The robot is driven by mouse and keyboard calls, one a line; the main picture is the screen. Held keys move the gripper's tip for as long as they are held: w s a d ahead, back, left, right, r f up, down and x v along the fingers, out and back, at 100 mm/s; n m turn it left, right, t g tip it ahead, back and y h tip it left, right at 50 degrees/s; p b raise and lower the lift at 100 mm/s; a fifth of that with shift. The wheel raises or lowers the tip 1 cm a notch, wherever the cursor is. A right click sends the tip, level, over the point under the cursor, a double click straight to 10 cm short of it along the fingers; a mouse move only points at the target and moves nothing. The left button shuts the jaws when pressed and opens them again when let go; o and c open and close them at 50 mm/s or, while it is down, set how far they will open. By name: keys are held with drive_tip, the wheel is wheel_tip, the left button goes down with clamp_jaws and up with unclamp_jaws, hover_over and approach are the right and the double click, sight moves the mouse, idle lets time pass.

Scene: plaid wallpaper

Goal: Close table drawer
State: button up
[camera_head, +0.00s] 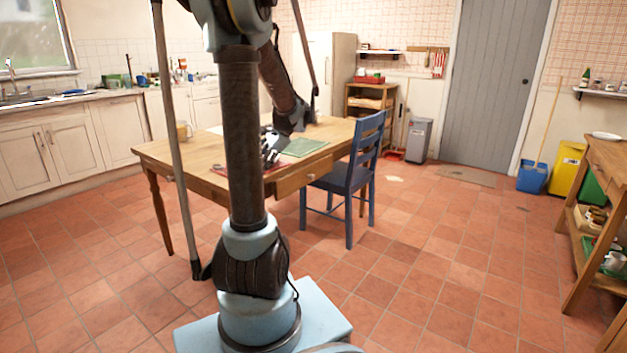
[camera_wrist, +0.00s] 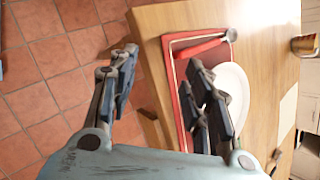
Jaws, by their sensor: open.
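The wooden table (camera_head: 160,152) stands in the middle of the head view. A table drawer (camera_head: 292,183) with a small knob shows at its near side, left of the blue chair, and its front seems to stand out a little from the table. In the wrist view, a wooden piece that looks like the drawer (camera_wrist: 150,128) juts past the table edge. My gripper (camera_head: 270,148) is above the table's near edge; in the wrist view its fingers (camera_wrist: 162,88) are spread and empty, one over the floor side and one over the red tray. My gripper's base hides part of the drawer.
The blue chair (camera_head: 349,178) stands close to the drawer's right. A mug (camera_head: 184,131) is at the table's left end.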

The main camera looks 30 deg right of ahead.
drive_tip(key=w+d+f+m+t, duration=0.2)
drive_tip(key=w+d+m, duration=0.15)
drive_tip(key=d, duration=0.65)
drive_tip(key=m+t, duration=0.5)
drive_tip(key=m, duration=0.5)
approach(314, 176)
drive_tip(key=shift+n, duration=0.25)
drive_tip(key=x, duration=0.9)
drive_tip(key=shift+a, duration=0.25)
drive_tip(key=shift+c, duration=0.2)
clamp_jaws()
